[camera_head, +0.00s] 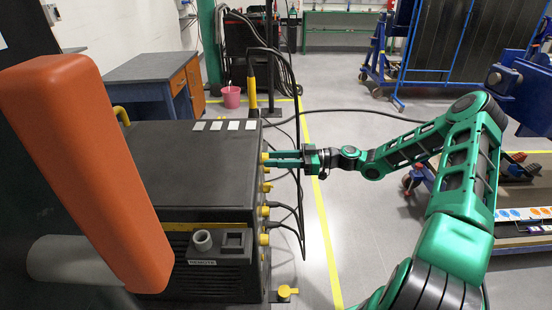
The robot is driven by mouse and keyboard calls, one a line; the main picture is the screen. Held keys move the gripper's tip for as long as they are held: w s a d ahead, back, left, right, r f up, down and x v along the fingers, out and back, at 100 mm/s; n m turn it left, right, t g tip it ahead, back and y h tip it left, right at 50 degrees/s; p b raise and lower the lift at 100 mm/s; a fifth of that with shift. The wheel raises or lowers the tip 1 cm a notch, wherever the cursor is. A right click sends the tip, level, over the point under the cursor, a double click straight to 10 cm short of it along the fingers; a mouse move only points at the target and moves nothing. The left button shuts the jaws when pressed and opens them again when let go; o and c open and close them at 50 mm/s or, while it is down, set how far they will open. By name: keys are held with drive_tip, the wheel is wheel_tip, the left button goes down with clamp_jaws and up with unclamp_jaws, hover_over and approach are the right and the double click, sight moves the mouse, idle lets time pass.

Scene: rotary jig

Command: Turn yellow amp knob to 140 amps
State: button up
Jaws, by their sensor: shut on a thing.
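The black welding machine (175,165) stands at the left, with several yellow knobs and cable sockets down its right face. My gripper (270,159) reaches in from the right, its green fingers level and pointing left. It is shut on the upper yellow knob (264,157) at that face. The fingers and the viewing angle hide most of this knob. Its dial marks and amp value cannot be read from here. Another yellow knob (266,187) shows just below the fingers.
Black cables hang from the lower sockets (264,239) close under my gripper. A large orange block (85,165) fills the left foreground. A desk (150,80) and a pink bucket (231,97) stand behind. Grey floor (350,235) is open to the right of the machine.

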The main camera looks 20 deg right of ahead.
drive_tip(key=m, duration=0.3)
drive_tip(key=shift+d+m, duration=0.1)
drive_tip(key=shift+m, duration=0.3)
drive_tip(key=m, duration=0.3)
drive_tip(key=shift+m, duration=0.4)
drive_tip(key=shift+s+r+m, duration=0.1)
drive_tip(key=shift+r+m, duration=0.1)
drive_tip(key=shift+m, duration=5.1)
drive_tip(key=shift+r+m, duration=0.2)
drive_tip(key=shift+m, duration=5.1)
drive_tip(key=o, duration=1)
drive_tip(key=shift+f+m, duration=0.1)
drive_tip(key=shift+m, duration=0.2)
